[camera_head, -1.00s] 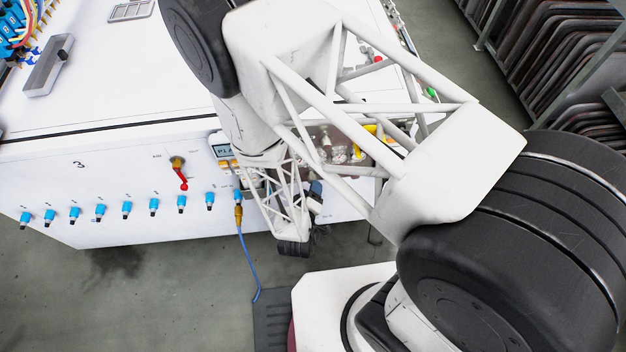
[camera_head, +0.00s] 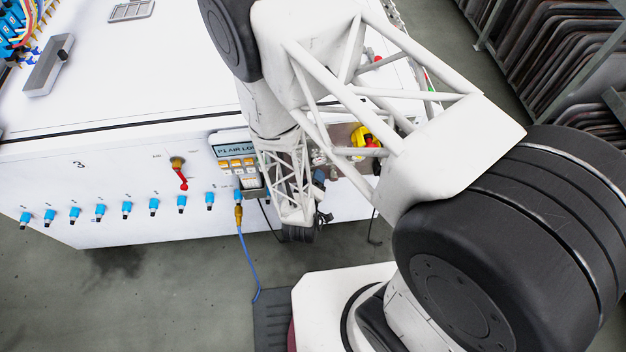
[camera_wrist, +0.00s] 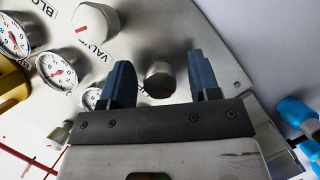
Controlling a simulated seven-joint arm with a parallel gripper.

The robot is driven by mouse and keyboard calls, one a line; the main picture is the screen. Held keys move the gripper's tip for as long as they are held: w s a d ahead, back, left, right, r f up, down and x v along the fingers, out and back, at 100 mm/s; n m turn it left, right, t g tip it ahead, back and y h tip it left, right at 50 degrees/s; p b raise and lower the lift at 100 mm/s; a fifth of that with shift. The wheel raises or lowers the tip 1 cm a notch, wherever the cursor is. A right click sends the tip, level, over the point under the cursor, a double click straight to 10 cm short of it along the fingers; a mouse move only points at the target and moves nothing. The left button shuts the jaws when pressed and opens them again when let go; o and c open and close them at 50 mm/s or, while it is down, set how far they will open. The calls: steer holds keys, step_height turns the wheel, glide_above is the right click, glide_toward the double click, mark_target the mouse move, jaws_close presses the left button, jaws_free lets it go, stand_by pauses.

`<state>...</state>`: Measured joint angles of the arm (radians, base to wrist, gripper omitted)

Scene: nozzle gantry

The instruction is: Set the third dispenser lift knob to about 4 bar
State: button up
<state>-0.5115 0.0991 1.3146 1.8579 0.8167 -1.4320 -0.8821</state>
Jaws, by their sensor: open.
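In the wrist view, a grey round knob (camera_wrist: 160,80) with a red mark low on its face sits on a metal panel (camera_wrist: 150,20). My gripper (camera_wrist: 165,76) is open, with one dark blue finger to each side of this knob in the picture. I cannot tell whether either finger touches it. A second grey knob (camera_wrist: 95,20) with a red mark sits up and to the left, beside a partly hidden label starting "VAL". No readable label shows at the knob between the fingers. In the head view my gripper (camera_head: 320,183) is small and partly hidden by my arm.
Several white gauges, including a near one (camera_wrist: 57,67), line the left of the wrist view, by a yellow part (camera_wrist: 12,85). Blue fittings (camera_wrist: 297,112) stick out at right. In the head view, a display (camera_head: 236,150) and a red-handled valve (camera_head: 180,173) are left of my arm.

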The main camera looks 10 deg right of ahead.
steer(key=c, duration=0.9)
steer(key=shift+m, duration=0.4)
steer(key=shift+m+g+y, duration=0.3)
steer(key=shift+m+y, duration=0.5)
steer(key=shift+m, duration=0.2)
steer(key=m+y, duration=0.2)
steer(key=m, duration=0.1)
steer(key=m+y, duration=0.1)
steer(key=m, duration=0.1)
steer(key=shift+m+y, duration=0.3)
steer(key=m+y, duration=0.2)
steer(key=shift+a+m, duration=0.15)
steer(key=shift+m, duration=0.15)
